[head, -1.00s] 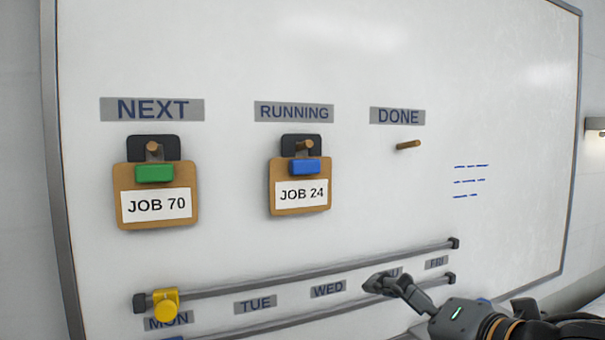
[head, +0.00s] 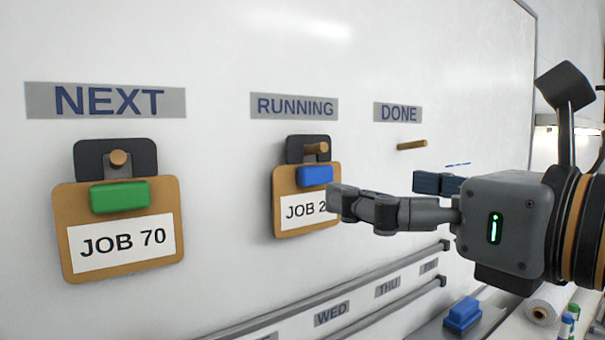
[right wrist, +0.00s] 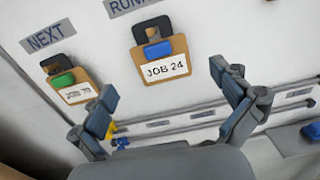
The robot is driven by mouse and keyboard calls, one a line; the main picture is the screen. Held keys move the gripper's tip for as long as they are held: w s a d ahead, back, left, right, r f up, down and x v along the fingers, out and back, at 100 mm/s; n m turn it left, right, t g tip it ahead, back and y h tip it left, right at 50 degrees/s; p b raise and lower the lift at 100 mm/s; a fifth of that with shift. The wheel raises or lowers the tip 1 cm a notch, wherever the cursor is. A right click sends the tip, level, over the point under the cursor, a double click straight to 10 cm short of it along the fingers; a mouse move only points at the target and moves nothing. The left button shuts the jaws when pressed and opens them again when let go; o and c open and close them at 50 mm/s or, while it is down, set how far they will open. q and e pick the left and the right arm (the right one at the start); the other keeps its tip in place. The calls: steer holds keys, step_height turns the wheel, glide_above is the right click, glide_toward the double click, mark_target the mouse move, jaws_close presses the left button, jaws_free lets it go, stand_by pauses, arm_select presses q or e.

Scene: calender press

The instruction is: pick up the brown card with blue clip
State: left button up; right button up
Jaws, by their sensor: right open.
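The brown card with the blue clip (head: 292,196), labelled JOB 24, hangs on a wooden peg under the RUNNING label. In the head view, one finger of my right gripper (head: 388,192) overlaps the card's lower right corner and hides part of its number. The right gripper is open and empty, to the right of the card. In the right wrist view the whole card (right wrist: 151,75) shows between and beyond the open fingers (right wrist: 162,84). I cannot tell that any finger touches it. My left gripper is not in view.
A brown card with a green clip (head: 124,242), labelled JOB 70, hangs under NEXT at left. The DONE peg (head: 411,145) is bare. Grey rails (head: 385,281) cross the board below. A blue block (head: 462,314) and a white roll (head: 548,302) lie at lower right.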

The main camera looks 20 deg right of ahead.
mark_target(321, 170)
steer(key=x, duration=0.5)
steer(key=shift+p, duration=0.4)
steer(key=shift+w+a+r+p, duration=0.15)
steer(key=shift+w+a+p, duration=0.1)
steer(key=shift+w, duration=0.2)
steer(key=shift+w+a+r+p, duration=0.15)
steer(key=shift+w+a, duration=0.15)
steer(key=shift+w, duration=0.1)
steer(key=p+x, duration=0.1)
steer(key=x, duration=0.2)
steer(key=shift+w+r, duration=0.1)
steer(key=shift+w, duration=0.15)
steer(key=shift+w+a, duration=0.15)
steer(key=shift+w, duration=0.15)
steer(key=shift+s, duration=0.15)
steer(key=shift+c, duration=0.6)
steer(key=c, duration=0.3)
steer(key=shift+c, duration=1.1)
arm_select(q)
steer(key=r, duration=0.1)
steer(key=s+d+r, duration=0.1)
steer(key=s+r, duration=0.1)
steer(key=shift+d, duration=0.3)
